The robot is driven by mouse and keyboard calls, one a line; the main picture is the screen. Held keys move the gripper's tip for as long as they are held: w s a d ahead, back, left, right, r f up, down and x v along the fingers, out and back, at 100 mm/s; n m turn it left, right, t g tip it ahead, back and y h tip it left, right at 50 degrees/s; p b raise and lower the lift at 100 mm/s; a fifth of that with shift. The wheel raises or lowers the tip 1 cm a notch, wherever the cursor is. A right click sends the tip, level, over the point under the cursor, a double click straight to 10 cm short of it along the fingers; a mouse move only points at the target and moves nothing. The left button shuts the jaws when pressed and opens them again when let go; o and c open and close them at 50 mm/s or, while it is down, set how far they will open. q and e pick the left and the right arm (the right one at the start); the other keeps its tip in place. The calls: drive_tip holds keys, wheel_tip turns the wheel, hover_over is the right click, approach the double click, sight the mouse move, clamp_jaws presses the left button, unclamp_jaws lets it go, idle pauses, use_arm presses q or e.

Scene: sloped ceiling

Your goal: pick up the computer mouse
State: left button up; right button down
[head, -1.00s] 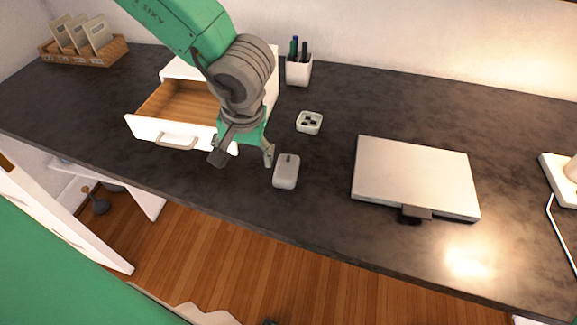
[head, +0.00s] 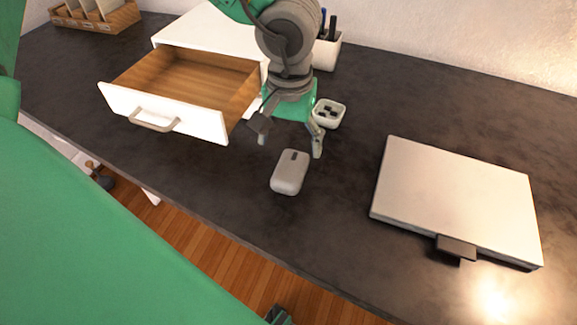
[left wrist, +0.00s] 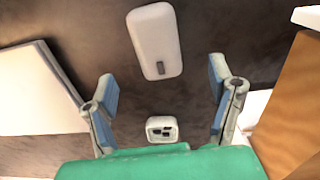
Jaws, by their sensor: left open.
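The computer mouse (head: 290,172) is light grey with a small dark strip and lies on the dark desk, in front of my left gripper in the head view. It also shows in the left wrist view (left wrist: 155,40), beyond and between the fingertips. My left gripper (head: 290,146) is open and empty, above the desk just behind the mouse and not touching it. Its two blue-padded fingers (left wrist: 160,88) are spread wide in the left wrist view. A dark tip at the head view's bottom edge may be part of my right gripper; it is unclear.
An open, empty white drawer (head: 172,112) juts out left of the gripper. A small white dish (head: 329,113) and a pen cup (head: 327,53) stand behind it. A closed laptop (head: 455,195) lies to the right. The desk around the mouse is clear.

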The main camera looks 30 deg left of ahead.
sight(292, 166)
use_arm(q)
drive_tip(key=shift+w+d+f, duration=0.15)
drive_tip(key=shift+f, duration=0.65)
drive_tip(key=shift+w+d+f, duration=0.1)
drive_tip(key=shift+d+f, duration=0.05)
drive_tip(key=shift+d, duration=0.1)
drive_tip(key=shift+d+f, duration=0.1)
drive_tip(key=shift+d, duration=0.05)
drive_tip(key=shift+s+f+b, duration=0.2)
drive_tip(key=shift+f+b, duration=0.05)
drive_tip(key=shift+b, duration=0.2)
drive_tip(key=f, duration=0.1)
drive_tip(key=f+b, duration=0.2)
drive_tip(key=f, duration=0.1)
drive_tip(key=shift+s+a, duration=0.15)
drive_tip(key=shift+a, duration=0.15)
drive_tip(key=shift+a+f, duration=0.15)
drive_tip(key=shift+f, duration=0.15)
drive_tip(key=shift+a, duration=0.1)
drive_tip(key=shift+d+r, duration=0.15)
drive_tip(key=shift+d, duration=0.05)
drive_tip(key=c, duration=1.1)
drive_tip(key=shift+d, duration=0.2)
drive_tip(key=shift+c, duration=1)
use_arm(e)
drive_tip(key=f, duration=0.2)
drive_tip(key=d+f, duration=0.1)
drive_tip(key=shift+w+f, duration=0.1)
drive_tip(key=shift+f, duration=0.3)
